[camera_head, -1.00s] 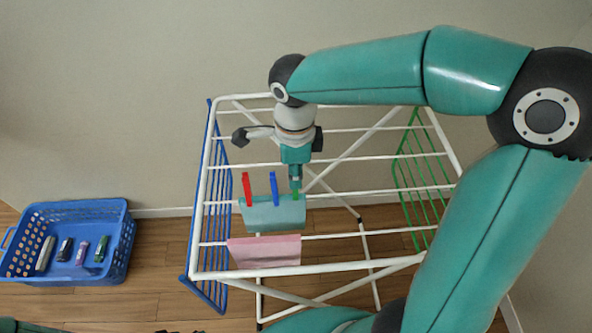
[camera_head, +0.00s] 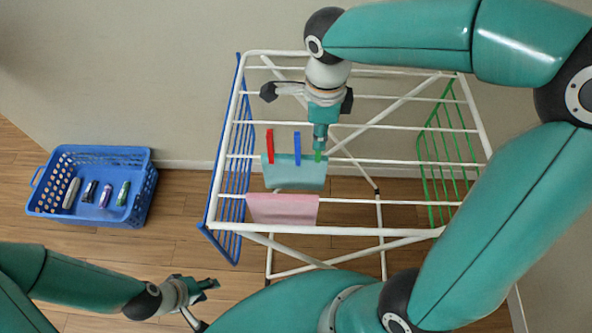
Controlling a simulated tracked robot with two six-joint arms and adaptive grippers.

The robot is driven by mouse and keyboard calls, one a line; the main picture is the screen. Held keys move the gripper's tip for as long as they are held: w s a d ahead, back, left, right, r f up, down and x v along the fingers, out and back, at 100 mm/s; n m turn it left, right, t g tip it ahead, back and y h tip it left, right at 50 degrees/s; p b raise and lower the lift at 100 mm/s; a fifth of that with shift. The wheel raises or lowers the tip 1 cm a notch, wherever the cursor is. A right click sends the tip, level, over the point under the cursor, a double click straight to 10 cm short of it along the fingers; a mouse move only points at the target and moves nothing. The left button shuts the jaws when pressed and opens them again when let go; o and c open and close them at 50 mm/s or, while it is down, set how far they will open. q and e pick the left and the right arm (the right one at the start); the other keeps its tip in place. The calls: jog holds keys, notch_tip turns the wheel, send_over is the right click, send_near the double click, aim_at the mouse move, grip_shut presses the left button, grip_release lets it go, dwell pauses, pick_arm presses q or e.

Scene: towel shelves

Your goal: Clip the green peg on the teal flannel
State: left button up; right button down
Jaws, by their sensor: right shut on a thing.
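The teal flannel (camera_head: 293,175) hangs over a white bar of the drying rack. A red peg (camera_head: 270,146), a blue peg (camera_head: 297,148) and the green peg (camera_head: 318,157) stand along its top edge, from left to right. The green peg is at the flannel's right end. My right gripper (camera_head: 319,150) points down over the rack and is shut on the green peg, whose upper part it hides. My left gripper (camera_head: 207,302) is at the bottom of the view, well away from the rack's towels, with its fingers apart and nothing between them.
A pink flannel (camera_head: 283,209) hangs on a nearer bar of the rack (camera_head: 350,232). The rack has a blue left wing (camera_head: 236,160) and a green right wing (camera_head: 448,150). A blue basket (camera_head: 140,205) holding several small items stands on the floor at left.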

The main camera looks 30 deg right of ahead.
jog(key=shift+f+b, duration=1.35)
jog(key=shift+f, duration=0.15)
dwell(0.4)
jog(key=c, duration=1)
grip_release()
jog(key=shift+o, duration=1.5)
jog(key=shift+r, duration=0.2)
notch_tip(320, 180, up, 7)
jog(key=p, duration=0.5)
jog(key=shift+f, duration=0.15)
